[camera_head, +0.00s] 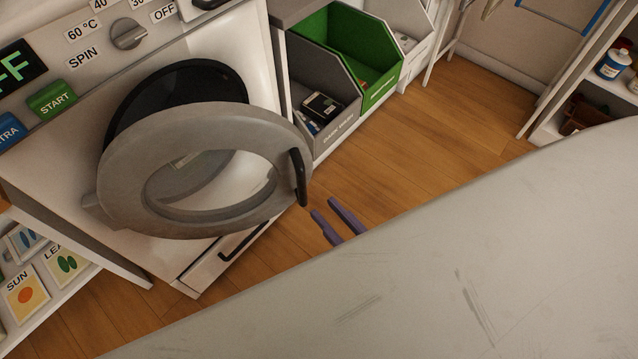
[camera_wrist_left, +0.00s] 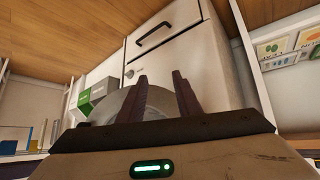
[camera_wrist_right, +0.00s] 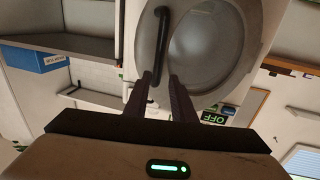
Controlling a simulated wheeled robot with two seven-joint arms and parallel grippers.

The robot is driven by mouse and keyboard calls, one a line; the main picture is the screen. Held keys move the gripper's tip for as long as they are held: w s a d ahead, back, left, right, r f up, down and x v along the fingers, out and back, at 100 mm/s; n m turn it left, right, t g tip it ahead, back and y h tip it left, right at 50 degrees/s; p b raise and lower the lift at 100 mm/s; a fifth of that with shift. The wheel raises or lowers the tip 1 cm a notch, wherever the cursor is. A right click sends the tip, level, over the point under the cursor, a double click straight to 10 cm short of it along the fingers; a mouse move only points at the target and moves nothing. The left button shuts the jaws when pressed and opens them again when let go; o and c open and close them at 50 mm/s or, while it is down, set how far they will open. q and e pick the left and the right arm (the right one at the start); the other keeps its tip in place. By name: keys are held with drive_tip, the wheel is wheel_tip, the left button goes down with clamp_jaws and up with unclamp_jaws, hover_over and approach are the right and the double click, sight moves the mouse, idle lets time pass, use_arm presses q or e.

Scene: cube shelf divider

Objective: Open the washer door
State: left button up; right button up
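The white washer (camera_head: 60,165) stands at the left in the head view. Its round grey door (camera_head: 130,205) is swung partly open, with the dark drum opening (camera_head: 125,100) showing behind it. The door's dark handle (camera_head: 298,177) is on its right rim. My right gripper (camera_head: 328,210) has its purple fingers apart, just below and right of the handle. In the right wrist view, the handle (camera_wrist_right: 161,45) appears just beyond the spread fingertips (camera_wrist_right: 161,77), nearer the left finger. My left gripper (camera_wrist_left: 160,76) is open and empty; in its view the door (camera_wrist_left: 125,103) shows behind the fingers.
Green (camera_head: 372,55) and grey (camera_head: 318,70) bins stand right of the washer. A white shelf (camera_head: 555,125) stands at the far right, and a low shelf with picture cards (camera_head: 28,295) at the lower left. Wooden floor (camera_head: 450,130) is clear between. My own arm covers the lower right.

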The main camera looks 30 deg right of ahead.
drive_tip(key=shift+s, duration=0.25)
